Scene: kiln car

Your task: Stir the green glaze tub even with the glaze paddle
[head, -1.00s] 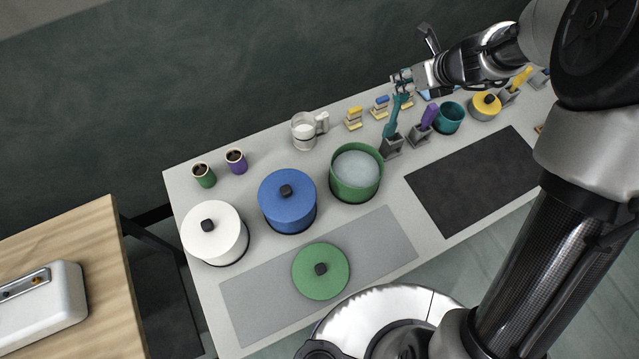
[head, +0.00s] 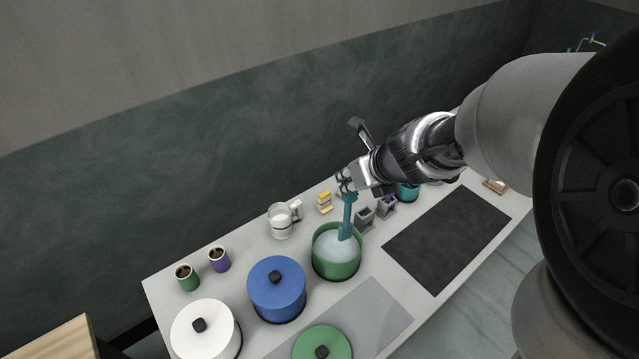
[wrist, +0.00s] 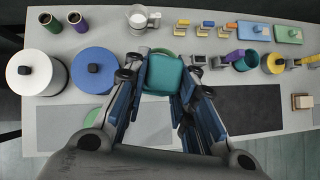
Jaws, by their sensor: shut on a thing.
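My gripper (head: 347,182) is shut on the teal glaze paddle (head: 347,218), which hangs down over the green glaze tub (head: 336,273). The paddle's lower end is at the pale blue-grey glaze inside the tub; I cannot tell how deep it reaches. In the wrist view the paddle's top (wrist: 163,74) sits between the fingers and hides most of the tub. The tub is open. Its green lid (head: 323,343) lies on the grey mat in front. The grey paddle holder (head: 365,219) stands just right of the tub, empty.
A blue lidded tub (head: 276,291) and a white lidded tub (head: 203,331) stand to the left. A clear jug (head: 282,222) is behind the green tub. A teal cup (head: 407,192) stands to the right. The dark mat (head: 447,238) at right is clear.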

